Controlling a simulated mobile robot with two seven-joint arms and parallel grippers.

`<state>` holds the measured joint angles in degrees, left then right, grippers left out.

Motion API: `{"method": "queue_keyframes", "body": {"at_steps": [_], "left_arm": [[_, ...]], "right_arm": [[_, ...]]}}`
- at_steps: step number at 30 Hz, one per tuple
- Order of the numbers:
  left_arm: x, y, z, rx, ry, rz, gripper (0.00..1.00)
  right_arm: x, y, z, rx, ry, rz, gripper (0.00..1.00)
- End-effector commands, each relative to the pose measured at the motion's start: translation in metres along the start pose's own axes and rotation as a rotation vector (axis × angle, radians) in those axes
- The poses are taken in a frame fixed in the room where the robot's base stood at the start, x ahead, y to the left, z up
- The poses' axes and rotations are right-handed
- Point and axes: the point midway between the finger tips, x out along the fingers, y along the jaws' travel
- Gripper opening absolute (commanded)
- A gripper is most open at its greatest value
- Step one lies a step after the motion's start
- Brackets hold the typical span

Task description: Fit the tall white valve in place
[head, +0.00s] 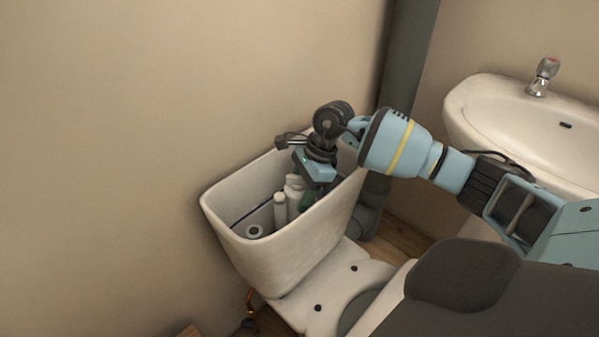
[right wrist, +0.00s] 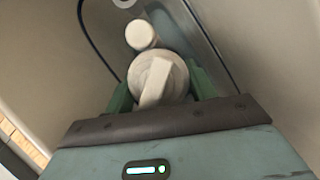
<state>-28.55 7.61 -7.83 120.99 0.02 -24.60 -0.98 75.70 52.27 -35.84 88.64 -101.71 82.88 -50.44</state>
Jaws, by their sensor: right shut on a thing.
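The tall white valve (head: 293,192) is inside the open toilet cistern (head: 290,248), with its white top (right wrist: 157,80) between the green fingers of my right gripper (right wrist: 160,88). My right gripper (head: 304,190) reaches down into the cistern from above and is shut on the valve. A thinner white cylinder (head: 280,208) stands right beside the valve. The valve's lower end is hidden in the head view by the cistern's front wall, so I cannot tell whether it touches the bottom. My left gripper is not in view.
A white ring-shaped fitting (head: 254,231) sits at the cistern's near left end. A dark thin rod or tube (head: 250,211) runs along the inside. The cistern walls enclose the gripper closely. A washbasin (head: 520,125) stands at the right.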

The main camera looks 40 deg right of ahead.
Motion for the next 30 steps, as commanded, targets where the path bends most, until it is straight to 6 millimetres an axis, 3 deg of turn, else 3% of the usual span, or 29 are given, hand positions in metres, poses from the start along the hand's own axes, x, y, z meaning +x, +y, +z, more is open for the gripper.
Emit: {"method": "queue_keyframes", "body": {"at_steps": [1, 2, 7, 20, 30], "left_arm": [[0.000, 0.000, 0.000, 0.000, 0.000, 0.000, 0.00], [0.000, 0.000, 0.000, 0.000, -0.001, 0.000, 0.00], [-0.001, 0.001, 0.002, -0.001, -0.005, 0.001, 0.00], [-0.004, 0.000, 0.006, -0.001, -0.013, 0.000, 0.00], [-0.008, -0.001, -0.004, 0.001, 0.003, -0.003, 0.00]], "right_arm": [[-0.001, -0.001, 0.001, 0.000, -0.001, -0.002, 0.03], [-0.001, -0.001, 0.001, 0.000, -0.001, -0.002, 0.58], [-0.001, 0.000, 0.000, 0.000, -0.001, -0.001, 0.80], [-0.007, 0.000, 0.000, 0.000, 0.001, 0.000, 0.81], [-0.056, -0.001, 0.000, 0.000, 0.000, -0.005, 0.81]]}}
